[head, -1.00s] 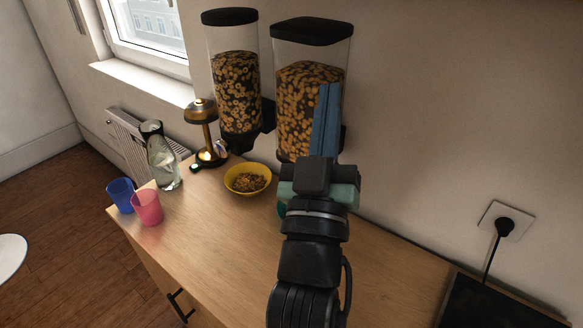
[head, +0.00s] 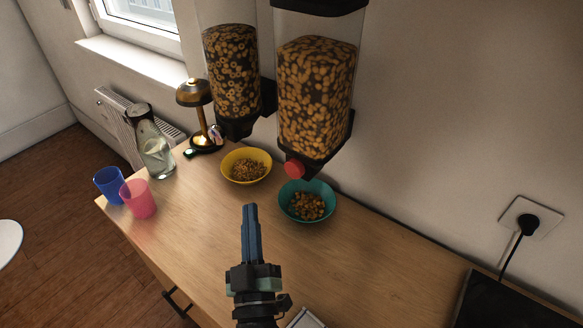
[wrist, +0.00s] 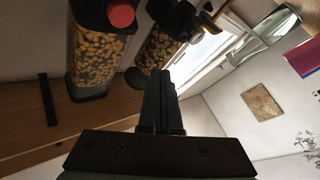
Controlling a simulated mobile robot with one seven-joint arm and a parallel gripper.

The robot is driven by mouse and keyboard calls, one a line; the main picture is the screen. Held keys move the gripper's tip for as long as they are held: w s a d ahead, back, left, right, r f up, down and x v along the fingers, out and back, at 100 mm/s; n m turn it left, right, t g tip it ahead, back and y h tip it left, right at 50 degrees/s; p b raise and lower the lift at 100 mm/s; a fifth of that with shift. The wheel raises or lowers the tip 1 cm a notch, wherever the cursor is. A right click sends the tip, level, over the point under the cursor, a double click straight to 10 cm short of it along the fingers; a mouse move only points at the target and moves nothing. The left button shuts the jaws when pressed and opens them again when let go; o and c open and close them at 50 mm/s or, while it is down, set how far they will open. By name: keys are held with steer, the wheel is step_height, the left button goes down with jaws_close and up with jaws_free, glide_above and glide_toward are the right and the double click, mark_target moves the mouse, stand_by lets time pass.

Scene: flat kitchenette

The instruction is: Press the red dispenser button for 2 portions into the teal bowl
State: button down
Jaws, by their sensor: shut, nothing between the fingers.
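The red dispenser button (head: 294,169) is on the front of the right cereal dispenser (head: 315,95), low on its black base. It also shows in the wrist view (wrist: 121,14) at the top. The teal bowl (head: 331,207) stands on the counter below that dispenser and holds some cereal pieces. My gripper (head: 250,210) is shut and empty, with its blue fingers together. It is in front of the teal bowl and to its left in the head view, apart from the button. Its fingers also show in the wrist view (wrist: 157,80).
A yellow bowl (head: 228,172) with cereal stands under the left dispenser (head: 232,75). A lamp (head: 195,95), a glass carafe (head: 153,150), a blue cup (head: 108,184) and a pink cup (head: 138,200) stand to the left.

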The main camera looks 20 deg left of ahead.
steer(key=p, duration=0.2)
glide_toward(288, 169)
steer(key=shift+w+a+r, duration=0.35)
steer(key=shift+w+a, duration=0.2)
steer(key=shift+w, duration=0.15)
steer(key=shift+w+a+r, duration=0.35)
steer(key=shift+w+a, duration=0.2)
steer(key=shift+w, duration=0.15)
steer(key=shift+w+a+r, duration=0.4)
steer(key=shift+w+a, duration=0.2)
steer(key=shift+w, duration=0.1)
stand_by(0.5)
steer(key=shift+w+d, duration=0.15)
steer(key=shift+w, duration=0.25)
steer(key=shift+w+d, duration=0.25)
steer(key=shift+w, duration=0.35)
stand_by(0.7)
steer(key=shift+s, duration=0.1)
steer(key=shift+s+a, duration=0.2)
steer(key=shift+s, duration=0.25)
steer(key=shift+s+a, duration=0.2)
steer(key=shift+s, duration=0.3)
